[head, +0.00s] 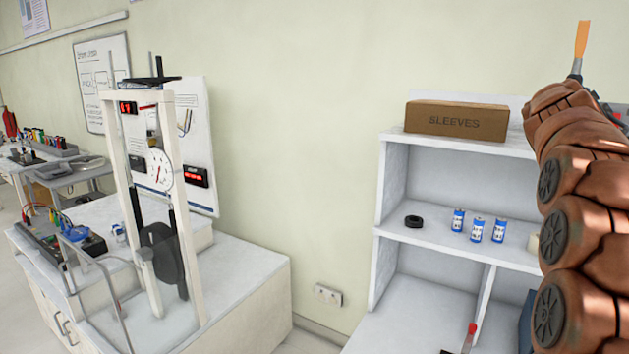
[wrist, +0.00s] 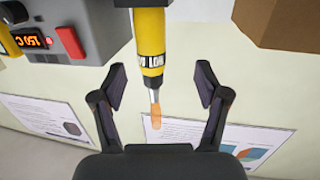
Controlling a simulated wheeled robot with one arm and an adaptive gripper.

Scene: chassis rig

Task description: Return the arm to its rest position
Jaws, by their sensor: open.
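My gripper (wrist: 160,82) is open in the wrist view, its two dark fingers spread apart. A yellow-handled tool (wrist: 151,40) with a black band and warning lettering shows between the fingers in the picture, touching neither. Its metal shaft ends in an orange tip. I cannot tell how far beyond the fingers it is. In the head view my reddish-brown arm (head: 580,215) rises along the right edge, and my fingers are not distinguishable there. An orange tip (head: 581,38) on a grey shaft stands up above the arm.
A grey unit with a red display (wrist: 30,42) is close by in the wrist view. Blue cans (head: 476,231) and a black ring (head: 413,221) sit below. A white frame rig (head: 190,225) stands left.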

